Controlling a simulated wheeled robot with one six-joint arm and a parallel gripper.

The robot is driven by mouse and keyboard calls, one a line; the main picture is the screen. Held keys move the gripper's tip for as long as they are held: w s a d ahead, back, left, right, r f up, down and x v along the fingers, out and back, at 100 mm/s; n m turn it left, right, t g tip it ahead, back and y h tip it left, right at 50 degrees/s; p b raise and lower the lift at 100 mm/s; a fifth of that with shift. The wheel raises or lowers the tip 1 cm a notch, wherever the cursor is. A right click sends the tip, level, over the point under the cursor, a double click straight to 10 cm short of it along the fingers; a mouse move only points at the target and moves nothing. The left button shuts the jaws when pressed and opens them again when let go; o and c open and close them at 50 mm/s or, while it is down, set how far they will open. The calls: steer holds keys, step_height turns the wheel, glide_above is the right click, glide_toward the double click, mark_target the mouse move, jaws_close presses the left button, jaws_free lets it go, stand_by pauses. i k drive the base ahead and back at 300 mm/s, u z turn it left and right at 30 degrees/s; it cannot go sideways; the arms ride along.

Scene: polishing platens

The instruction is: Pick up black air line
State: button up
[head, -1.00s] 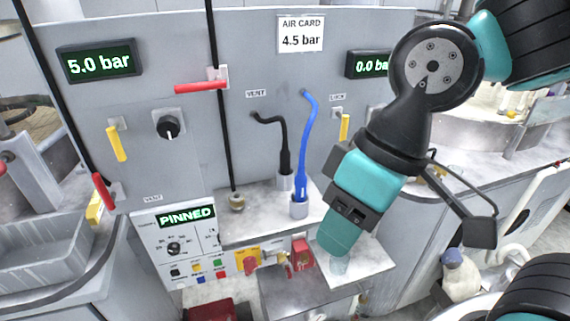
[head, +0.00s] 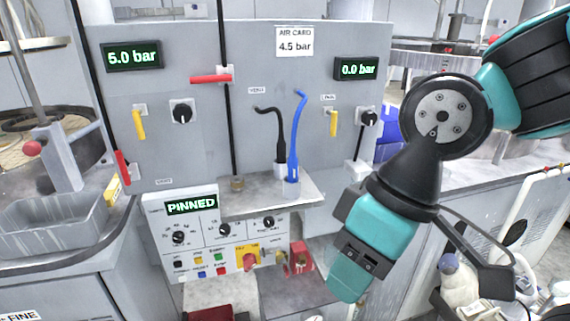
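The black air line (head: 275,125) comes out of the grey panel under a VENT label and bends down. Its lower end stands in a light holder (head: 280,171) on the small shelf. The blue air line (head: 297,135) stands just right of it in a similar holder. My gripper (head: 347,290) hangs at the lower right, pointing down, in front of and below the shelf's right end. It is apart from both lines. Its fingertips are not clear enough to show whether it is open.
The shelf (head: 310,188) juts from the panel (head: 230,60). A red-handled valve (head: 210,79) sits on a vertical black pipe left of the lines. The control box (head: 190,240) reads PINNED. A red part (head: 300,258) lies below the shelf. Gauges read 5.0 bar (head: 133,57) and 0.0 bar (head: 358,69).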

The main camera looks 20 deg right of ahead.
mark_target(280, 144)
steer(key=u, duration=2)
steer(key=i, duration=0.95)
steer(key=z, duration=2.6)
